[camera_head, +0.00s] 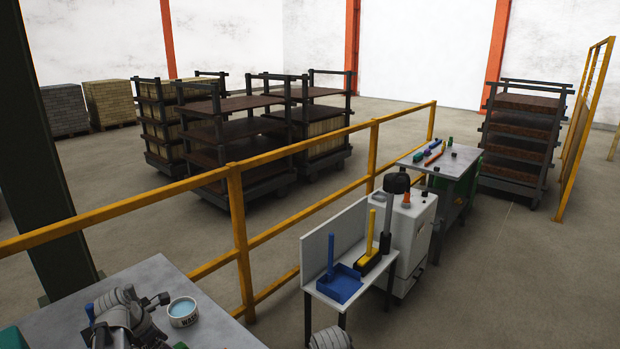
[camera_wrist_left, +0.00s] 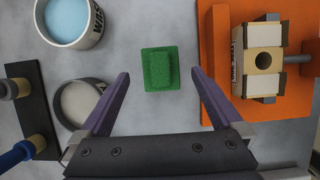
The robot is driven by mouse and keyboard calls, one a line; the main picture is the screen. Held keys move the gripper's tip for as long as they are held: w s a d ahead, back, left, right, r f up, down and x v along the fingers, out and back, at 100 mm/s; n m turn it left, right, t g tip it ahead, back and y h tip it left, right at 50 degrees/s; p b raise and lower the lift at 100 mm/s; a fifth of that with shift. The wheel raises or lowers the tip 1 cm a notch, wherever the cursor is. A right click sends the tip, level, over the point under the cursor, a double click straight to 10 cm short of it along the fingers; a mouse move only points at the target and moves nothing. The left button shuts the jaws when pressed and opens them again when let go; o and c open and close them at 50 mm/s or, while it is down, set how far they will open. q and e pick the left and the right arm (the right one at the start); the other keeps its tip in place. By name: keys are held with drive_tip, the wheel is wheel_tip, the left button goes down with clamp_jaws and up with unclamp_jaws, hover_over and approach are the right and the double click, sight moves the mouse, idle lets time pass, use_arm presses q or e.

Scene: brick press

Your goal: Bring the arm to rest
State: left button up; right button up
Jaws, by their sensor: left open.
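My left gripper (camera_wrist_left: 159,73) is open and empty in the left wrist view, its two purple fingers spread wide above a grey table (camera_wrist_left: 150,20). A green sponge-like block (camera_wrist_left: 159,69) shows on the table between the fingertips, apart from both. In the head view my left arm (camera_head: 125,315) is at the lower left over the same table (camera_head: 215,325); its fingertips cannot be made out there. A grey rounded part, likely of my right arm (camera_head: 330,339), shows at the bottom edge. My right gripper is not in view.
A bowl of blue liquid (camera_wrist_left: 68,18), a greyer bowl (camera_wrist_left: 82,102), handled tools (camera_wrist_left: 18,150) and an orange plate (camera_wrist_left: 217,95) with a wooden mould (camera_wrist_left: 262,62) surround the gripper. A yellow railing (camera_head: 238,225) and a side table (camera_head: 345,312) stand beyond.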

use_arm(q)
drive_tip(key=b+x, duration=0.3)
drive_tip(key=x, duration=0.2)
drive_tip(key=shift+s+a+b, duration=0.1)
drive_tip(key=shift+a+b, duration=0.05)
drive_tip(key=shift+b, duration=0.25)
wheel_tip(320, 180, up, 11)
drive_tip(key=p, duration=1.1)
drive_tip(key=shift+r, duration=0.15)
drive_tip(key=shift+d, duration=0.25)
drive_tip(key=shift+s+d+p, duration=0.25)
drive_tip(key=shift+d+p, duration=0.05)
drive_tip(key=shift+d, duration=0.1)
drive_tip(key=shift+s+d+r, duration=0.1)
